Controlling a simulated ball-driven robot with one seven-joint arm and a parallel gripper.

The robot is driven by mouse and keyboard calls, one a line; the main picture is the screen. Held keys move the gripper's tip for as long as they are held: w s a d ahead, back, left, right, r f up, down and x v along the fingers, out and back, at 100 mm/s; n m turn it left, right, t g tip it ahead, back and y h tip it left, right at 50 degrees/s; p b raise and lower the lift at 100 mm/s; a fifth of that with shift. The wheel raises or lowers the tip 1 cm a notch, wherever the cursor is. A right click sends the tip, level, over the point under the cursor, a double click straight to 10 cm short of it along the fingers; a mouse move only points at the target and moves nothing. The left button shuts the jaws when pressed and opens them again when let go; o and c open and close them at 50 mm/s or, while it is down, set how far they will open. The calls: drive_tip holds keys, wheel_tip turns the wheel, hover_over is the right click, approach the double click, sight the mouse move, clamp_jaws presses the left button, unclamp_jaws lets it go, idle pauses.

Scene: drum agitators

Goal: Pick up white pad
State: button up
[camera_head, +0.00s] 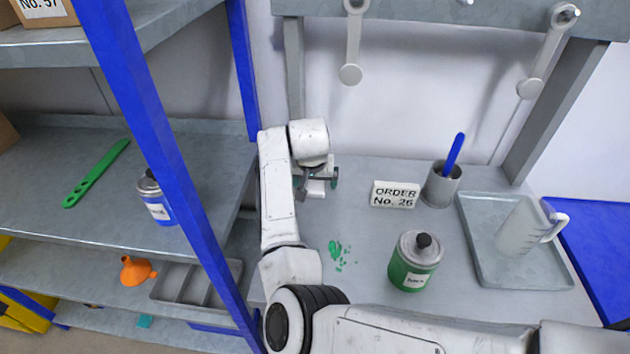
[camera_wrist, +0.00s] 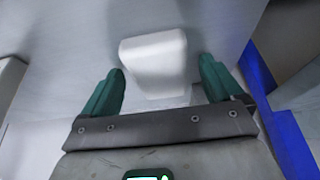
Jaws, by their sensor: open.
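The white pad (camera_wrist: 155,58) is a pale block with rounded corners on the grey surface in the wrist view. It lies ahead of and between the two green fingers of my gripper (camera_wrist: 161,68). The fingers are apart, with a gap on each side of the pad, and do not seem to touch it. In the head view my gripper (camera_head: 317,181) is low over the back left of the grey worktop. A small white patch there may be the pad, but my wrist mostly hides that spot.
Green spill (camera_head: 337,254) and a green can (camera_head: 415,262) are on the worktop (camera_head: 365,235). The order sign (camera_head: 395,194), a cup with a blue handle (camera_head: 441,184) and a tray (camera_head: 482,245) holding a jug (camera_head: 523,228) stand to the right. A blue shelf post (camera_head: 165,150) rises on the left.

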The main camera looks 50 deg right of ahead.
sight(315, 183)
drive_tip(key=c, duration=1.1)
drive_tip(key=shift+r, duration=0.55)
wheel_tip(315, 183, up, 2)
drive_tip(key=shift+r+b, duration=0.1)
drive_tip(key=shift+b, duration=0.5)
drive_tip(key=s+a+r, duration=0.2)
drive_tip(key=s+r, duration=0.1)
drive_tip(key=s, duration=0.1)
drive_tip(key=s+a+r+b, duration=0.1)
drive_tip(key=s+a+r, duration=0.1)
drive_tip(key=s+r, duration=0.1)
drive_tip(key=s+a+r, duration=0.2)
drive_tip(key=s+r, duration=0.1)
drive_tip(key=s, duration=0.2)
drive_tip(key=shift+s+a+r+b, duration=0.2)
drive_tip(key=shift+s+r+b, duration=0.05)
drive_tip(key=shift+r+b, duration=0.1)
